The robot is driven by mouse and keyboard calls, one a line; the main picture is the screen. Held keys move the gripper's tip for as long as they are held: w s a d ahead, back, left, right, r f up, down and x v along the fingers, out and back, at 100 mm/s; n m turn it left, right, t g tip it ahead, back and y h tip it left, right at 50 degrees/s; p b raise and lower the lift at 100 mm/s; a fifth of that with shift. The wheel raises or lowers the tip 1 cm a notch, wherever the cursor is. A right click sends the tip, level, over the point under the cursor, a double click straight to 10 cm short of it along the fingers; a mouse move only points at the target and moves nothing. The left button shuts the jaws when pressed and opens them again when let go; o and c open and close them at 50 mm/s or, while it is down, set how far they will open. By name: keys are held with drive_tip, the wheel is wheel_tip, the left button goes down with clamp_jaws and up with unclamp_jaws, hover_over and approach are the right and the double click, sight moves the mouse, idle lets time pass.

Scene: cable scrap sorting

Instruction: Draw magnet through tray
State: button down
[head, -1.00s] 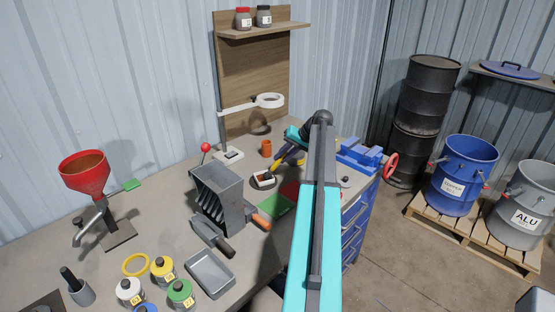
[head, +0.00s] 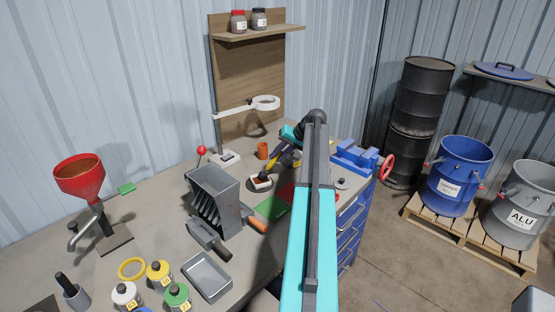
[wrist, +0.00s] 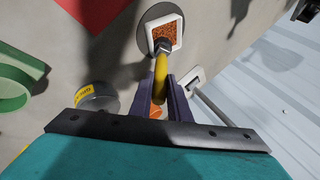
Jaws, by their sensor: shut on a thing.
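The small square white tray (head: 260,182) lies on the bench and holds orange-brown granules. In the wrist view, the tray (wrist: 172,46) rests on a dark round plate (wrist: 112,102). My gripper (head: 284,158) is shut on the yellow handle of the magnet (head: 271,167). The wrist view shows the magnet (wrist: 160,74) between the dark fingers of my gripper (wrist: 160,92). Its grey tip reaches the near edge of the tray and overlaps the granules. I cannot tell whether it touches them.
An orange cup (head: 263,151) and a magnifier stand (head: 224,158) are behind the tray. A blue vise (head: 354,156) is at the right. A grey can (wrist: 97,96) is beside my gripper.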

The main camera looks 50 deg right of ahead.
drive_tip(key=shift+w+d, duration=0.1)
drive_tip(key=shift+w, duration=0.1)
idle(0.3)
drive_tip(key=shift+w+a, duration=0.3)
drive_tip(key=shift+a, duration=0.35)
drive_tip(key=shift+w+a, duration=0.3)
drive_tip(key=shift+a, duration=0.35)
drive_tip(key=shift+s, duration=0.1)
drive_tip(key=shift+s+a, duration=0.3)
drive_tip(key=shift+s, duration=0.3)
drive_tip(key=shift+s+a, duration=0.3)
drive_tip(key=shift+s, duration=0.3)
drive_tip(key=shift+s+d, duration=0.3)
drive_tip(key=shift+d, duration=0.35)
drive_tip(key=shift+s+d, duration=0.3)
drive_tip(key=shift+d, duration=0.35)
drive_tip(key=shift+w, duration=0.1)
